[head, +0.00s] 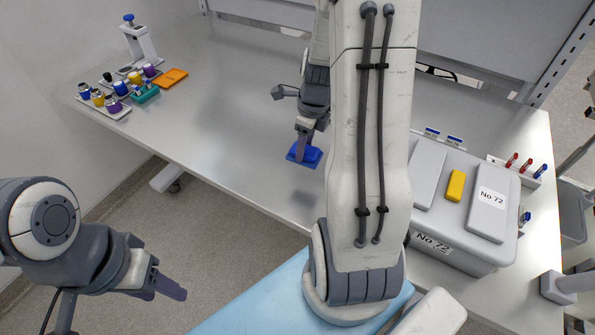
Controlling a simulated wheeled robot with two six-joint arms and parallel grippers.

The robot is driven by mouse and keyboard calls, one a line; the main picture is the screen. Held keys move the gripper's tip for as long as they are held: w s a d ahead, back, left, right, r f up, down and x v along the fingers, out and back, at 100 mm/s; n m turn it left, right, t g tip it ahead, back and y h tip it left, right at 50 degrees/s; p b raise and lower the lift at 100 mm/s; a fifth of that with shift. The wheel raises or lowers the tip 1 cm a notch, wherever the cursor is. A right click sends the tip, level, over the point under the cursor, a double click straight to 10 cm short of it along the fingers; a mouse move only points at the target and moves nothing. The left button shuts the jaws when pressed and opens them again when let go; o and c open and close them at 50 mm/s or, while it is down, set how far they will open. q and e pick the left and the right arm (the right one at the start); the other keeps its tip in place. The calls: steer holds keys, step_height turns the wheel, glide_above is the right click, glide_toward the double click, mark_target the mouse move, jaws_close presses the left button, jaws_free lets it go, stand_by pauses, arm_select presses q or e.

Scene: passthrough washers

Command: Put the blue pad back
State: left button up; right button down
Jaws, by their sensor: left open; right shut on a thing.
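The blue pad (304,156) lies flat on, or just over, the white bench, in the middle of the head view. My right gripper (302,150) points down at the pad and is shut on it. My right arm crosses the view and hides part of the bench and the right side of that gripper. My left gripper (172,290) is open and empty at the lower left, over the floor in front of the bench. I cannot tell whether the pad touches the bench.
An orange pad (171,77) lies at the bench's far left, beside a teal rack (146,95) and trays of coloured-capped vials (104,98). A grey box (455,215) marked No 72, with a yellow block (456,186) on top, stands at right. The bench's left middle is clear.

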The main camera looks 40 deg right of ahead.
steer(key=shift+s+d+m, duration=0.1)
steer(key=shift+d+m, duration=0.2)
steer(key=shift+m, duration=0.1)
step_height(320, 180, down, 6)
steer(key=shift+f, duration=0.1)
steer(key=shift+f+b, duration=0.55)
steer(key=shift+f, duration=1.15)
steer(key=shift+f, duration=0.2)
steer(key=shift+c, duration=1.3)
jaws_free()
steer(key=shift+r, duration=0.1)
